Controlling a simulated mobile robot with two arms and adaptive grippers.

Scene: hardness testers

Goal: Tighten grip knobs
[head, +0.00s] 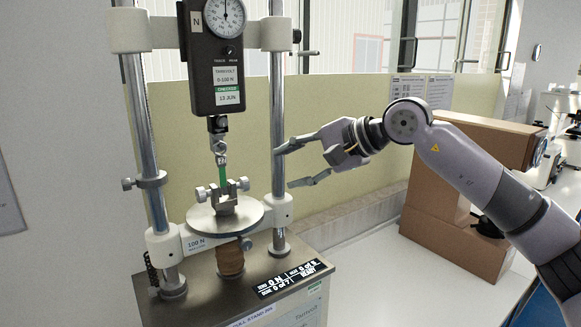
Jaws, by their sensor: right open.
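The test stand has a lower grip (225,197) with a small silver knob on its left (202,194) and another on its right (243,184). The grip sits on a round metal plate (226,219). A green strip (222,174) rises from the lower grip to an upper clip (219,146) under the dark force gauge (213,75). My right gripper (283,167) is open and empty. Its fingers point left, beside the right column of the stand and apart from the knobs. My left gripper is not in view.
Two upright metal columns (144,140) flank the grip. A side clamp knob (128,184) sticks out left. A display (290,278) lies on the base. Brown cardboard boxes (440,185) stand behind my right arm. A low beige partition (340,110) is behind the stand.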

